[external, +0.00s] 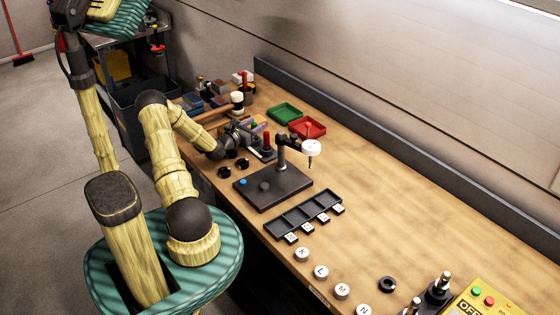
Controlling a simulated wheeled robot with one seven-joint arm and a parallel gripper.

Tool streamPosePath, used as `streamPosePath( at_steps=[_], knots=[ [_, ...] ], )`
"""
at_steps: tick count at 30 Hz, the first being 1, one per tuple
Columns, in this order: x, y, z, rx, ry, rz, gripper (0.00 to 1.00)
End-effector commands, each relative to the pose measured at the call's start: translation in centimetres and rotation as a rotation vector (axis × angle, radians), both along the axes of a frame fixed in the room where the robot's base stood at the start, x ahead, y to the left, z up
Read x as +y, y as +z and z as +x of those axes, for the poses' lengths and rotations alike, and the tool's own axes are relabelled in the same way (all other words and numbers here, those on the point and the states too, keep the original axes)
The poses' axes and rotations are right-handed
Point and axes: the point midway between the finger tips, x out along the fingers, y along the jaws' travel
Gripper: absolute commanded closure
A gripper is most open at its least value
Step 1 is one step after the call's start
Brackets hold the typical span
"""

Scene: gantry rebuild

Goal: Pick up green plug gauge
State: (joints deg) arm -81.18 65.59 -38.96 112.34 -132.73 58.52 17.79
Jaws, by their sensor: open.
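My gripper (250,140) is over the workbench, at the end of my arm, which reaches in from the left. It is small in this view, and its jaws are open. Just beyond it is a cluster of small coloured pieces (259,128), with purple and yellow showing. An upright red cylinder (267,141) stands close to the right of the gripper. I cannot make out the green plug gauge; my gripper may hide it, or it is too small to tell among these pieces.
A black stand with a round white dial (311,147) rises right of my gripper on a dark base plate (290,190). A green tray (285,113) and a red tray (314,131) lie behind.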

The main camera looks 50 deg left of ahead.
Motion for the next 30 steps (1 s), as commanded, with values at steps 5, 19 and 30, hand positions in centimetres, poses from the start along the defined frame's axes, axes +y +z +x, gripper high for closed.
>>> streamPosePath(
  at_steps=[5,19,30],
  knots=[
    [0.0,0.0,0.0,0.0,0.0,0.0,0.55],
    [0.0,0.0,0.0,-0.001,0.0,0.0,1.0],
    [0.0,3.0,0.0,-0.001,-0.001,0.005,1.0]
  ],
)
